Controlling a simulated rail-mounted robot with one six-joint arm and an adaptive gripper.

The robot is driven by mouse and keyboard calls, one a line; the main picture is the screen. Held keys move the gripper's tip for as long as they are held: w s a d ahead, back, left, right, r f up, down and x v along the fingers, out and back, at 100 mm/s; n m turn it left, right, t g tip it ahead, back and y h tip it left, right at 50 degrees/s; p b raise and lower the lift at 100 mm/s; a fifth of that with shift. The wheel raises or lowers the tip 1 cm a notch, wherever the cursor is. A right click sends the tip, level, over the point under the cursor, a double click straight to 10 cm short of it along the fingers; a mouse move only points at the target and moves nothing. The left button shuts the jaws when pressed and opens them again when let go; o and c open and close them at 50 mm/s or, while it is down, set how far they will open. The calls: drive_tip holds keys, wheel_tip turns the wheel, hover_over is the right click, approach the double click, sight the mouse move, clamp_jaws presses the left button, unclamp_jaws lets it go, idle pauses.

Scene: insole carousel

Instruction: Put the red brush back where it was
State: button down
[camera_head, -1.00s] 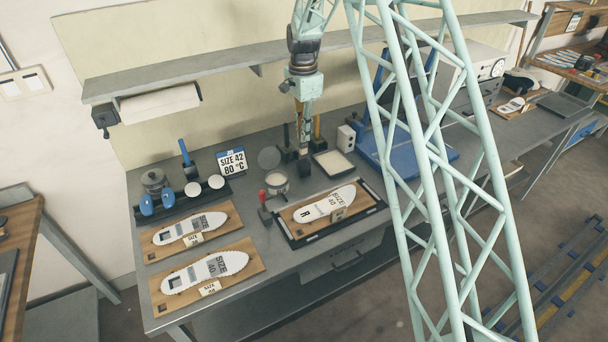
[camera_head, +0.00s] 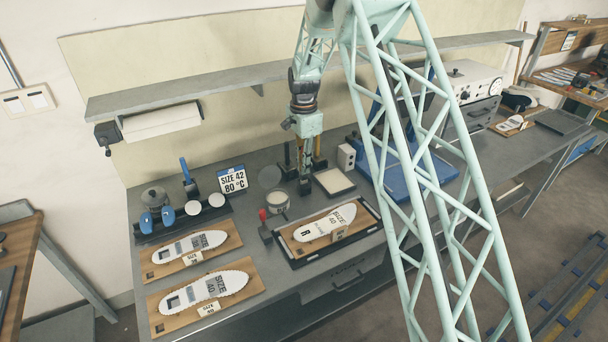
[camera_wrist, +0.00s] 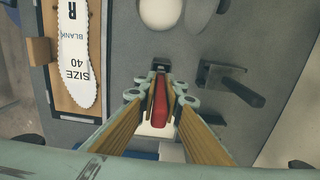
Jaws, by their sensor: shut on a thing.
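My gripper (camera_head: 305,186) is low over the bench, beside the white square tray. In the wrist view, its two fingers (camera_wrist: 160,88) are closed on the red brush (camera_wrist: 160,108), which shows as a red strip between them. The lower end of the brush is hidden. A small dark block (camera_wrist: 160,67) shows just beyond the fingertips; I cannot tell whether the brush touches it. In the head view the brush cannot be made out at the gripper. A dark block with a black handle (camera_wrist: 231,84) stands to the right in the wrist view.
A white square tray (camera_head: 334,181) is right of my gripper. A round container (camera_head: 278,201) and a red-knobbed tool (camera_head: 263,215) are at front left. An insole board (camera_head: 325,229) lies in front. A sign (camera_head: 232,180) and a blue press (camera_head: 410,178) stand nearby.

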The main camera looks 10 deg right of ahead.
drive_tip(key=shift+f, duration=0.1)
drive_tip(key=shift+f, duration=1.75)
drive_tip(key=shift+f, duration=0.15)
drive_tip(key=c, duration=2.7)
unclamp_jaws()
drive_tip(key=shift+c, duration=0.2)
wheel_tip(320, 180, up, 12)
drive_tip(key=shift+w+f, duration=0.1)
drive_tip(key=shift+f, duration=0.1)
drive_tip(key=shift+r, duration=0.35)
